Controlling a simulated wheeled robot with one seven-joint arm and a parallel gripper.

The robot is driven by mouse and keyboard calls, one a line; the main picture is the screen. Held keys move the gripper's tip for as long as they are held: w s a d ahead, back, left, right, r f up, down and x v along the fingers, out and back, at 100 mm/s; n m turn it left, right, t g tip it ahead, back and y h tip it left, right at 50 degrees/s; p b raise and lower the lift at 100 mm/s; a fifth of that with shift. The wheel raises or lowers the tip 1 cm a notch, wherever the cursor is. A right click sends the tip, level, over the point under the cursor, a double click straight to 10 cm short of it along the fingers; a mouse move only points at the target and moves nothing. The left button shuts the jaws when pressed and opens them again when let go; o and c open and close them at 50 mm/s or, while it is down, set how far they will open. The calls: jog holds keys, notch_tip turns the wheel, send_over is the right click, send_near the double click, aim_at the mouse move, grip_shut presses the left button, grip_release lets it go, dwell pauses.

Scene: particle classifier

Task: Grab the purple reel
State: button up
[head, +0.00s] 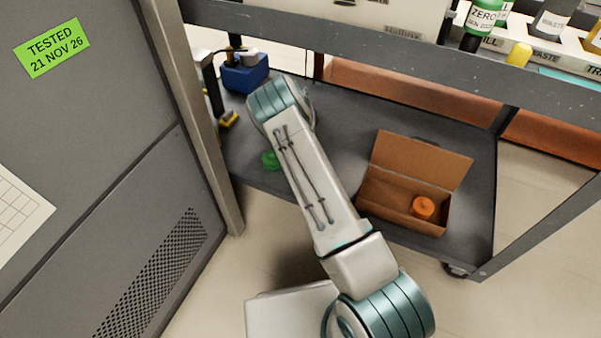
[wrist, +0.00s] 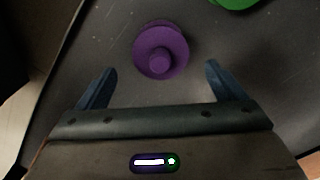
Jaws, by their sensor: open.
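The purple reel (wrist: 174,40) stands on the dark grey shelf in the wrist view, its round flange and central knob facing the camera. My gripper (wrist: 161,72) is open, with one blue finger to the lower left of the reel and one to the lower right. The reel lies just ahead of the gap between the fingertips, and nothing is held. In the head view my arm hides the purple reel, and the fingers do not show.
A green object (head: 270,160) sits beside my arm on the lower shelf (head: 345,115); a green edge (wrist: 238,3) shows in the wrist view. An open cardboard box (head: 386,200) with an orange reel (head: 423,207) stands right. A blue box (head: 245,75) is at the back left.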

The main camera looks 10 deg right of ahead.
jog(key=f+b, duration=0.1)
jog(key=f, duration=0.1)
jog(key=f+b, duration=0.1)
jog(key=f, duration=0.1)
jog(key=f+b, duration=0.1)
jog(key=shift+a+f, duration=0.25)
jog(key=shift+f, duration=0.15)
jog(key=shift+r, duration=0.1)
jog(key=c, duration=1.1)
